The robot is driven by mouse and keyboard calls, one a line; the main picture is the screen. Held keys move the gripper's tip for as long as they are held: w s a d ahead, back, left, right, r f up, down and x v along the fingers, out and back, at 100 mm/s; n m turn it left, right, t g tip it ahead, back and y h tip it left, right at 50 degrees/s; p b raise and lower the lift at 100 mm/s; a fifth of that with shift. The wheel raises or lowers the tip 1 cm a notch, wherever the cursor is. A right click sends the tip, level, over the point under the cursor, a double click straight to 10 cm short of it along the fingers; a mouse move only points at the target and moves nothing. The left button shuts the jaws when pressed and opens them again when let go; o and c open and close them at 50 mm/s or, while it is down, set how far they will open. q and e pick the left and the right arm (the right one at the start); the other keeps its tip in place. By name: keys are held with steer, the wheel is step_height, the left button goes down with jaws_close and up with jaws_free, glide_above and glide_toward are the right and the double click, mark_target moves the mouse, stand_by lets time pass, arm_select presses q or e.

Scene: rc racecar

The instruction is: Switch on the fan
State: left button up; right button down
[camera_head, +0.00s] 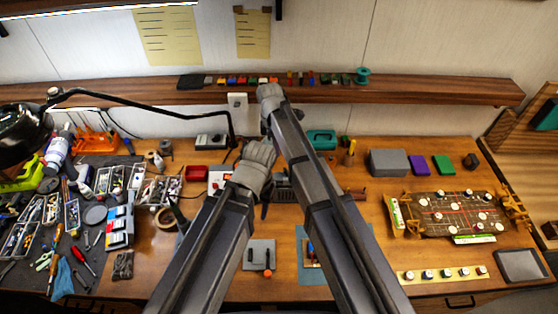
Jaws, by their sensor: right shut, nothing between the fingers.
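I cannot make out a fan or its switch for certain; my two arms cover the middle of the bench. A white box with a red top (217,181) stands just left of my left wrist. My right arm reaches up to the back shelf, and my right gripper (266,124) is near the shelf's front edge, mostly hidden by its own wrist. It is shut, with nothing seen in it. My left arm ends over the middle of the bench; its gripper (264,209) is largely hidden under the wrist, so its jaws cannot be read.
The left bench holds a dark mat crowded with tools and bins (75,215), under a black lamp arm (150,104). A brown track board (447,213), grey box (388,163) and grey tray (521,265) are at right. A shelf (430,91) spans the back.

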mark_target(286, 172)
steer(key=shift+s+r, duration=0.1)
steer(key=f+b, duration=1)
steer(key=shift+d+f, duration=0.1)
steer(key=shift+d, duration=0.3)
steer(key=shift+d+r+y, duration=0.25)
steer(key=shift+d+y, duration=0.1)
steer(key=shift+y, duration=0.45)
